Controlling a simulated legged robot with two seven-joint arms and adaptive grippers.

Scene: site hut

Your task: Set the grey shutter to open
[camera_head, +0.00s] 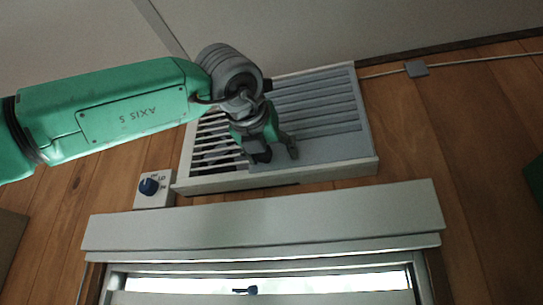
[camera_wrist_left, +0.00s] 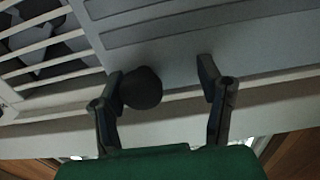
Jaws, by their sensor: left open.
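The grey shutter (camera_head: 325,112) is a ribbed panel in a white vent frame (camera_head: 290,180) on the wooden wall. It covers the middle and right of the frame; open slots (camera_head: 212,150) show at the left. My left gripper (camera_head: 278,153) is at the shutter's lower left part, fingers apart. In the left wrist view, a dark round knob (camera_wrist_left: 141,88) on the shutter (camera_wrist_left: 180,40) lies between the open fingers (camera_wrist_left: 163,75), close to the left finger. I cannot tell whether they touch. The gripper partly hides the shutter's left edge in the head view. My right gripper is not in view.
A white box with a blue dial (camera_head: 149,186) is on the wall at the vent's lower left. A pale ledge (camera_head: 265,222) and a window (camera_head: 265,283) are below. A cable with a grey box (camera_head: 416,68) runs right of the vent.

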